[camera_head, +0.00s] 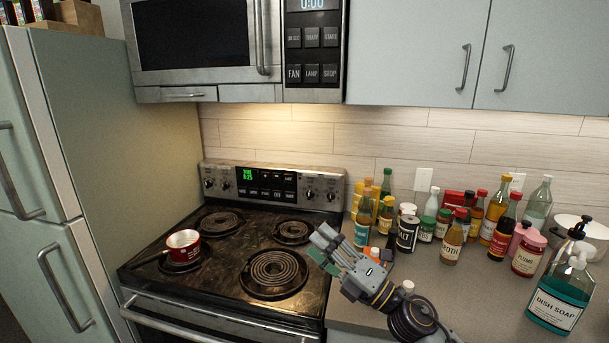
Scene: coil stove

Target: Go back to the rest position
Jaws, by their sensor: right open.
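My right gripper (325,246) is open and empty. It hangs in front of the stove's right edge and the counter, with its arm coming in from the lower right. My left gripper does not show in the head view. The coil stove (215,253) stands at the centre left with several coil burners. A small red and white pot (183,243) sits on the front left burner, its dark handle pointing left. The gripper is well to the right of the pot and apart from it. My forearm hides part of the counter.
Several bottles, jars and cans (407,233) crowd the counter (480,290) right of the stove, close behind my right gripper. A dish soap bottle (561,298) stands at the far right. A microwave (207,40) hangs above the stove. A fridge (115,130) stands at the left.

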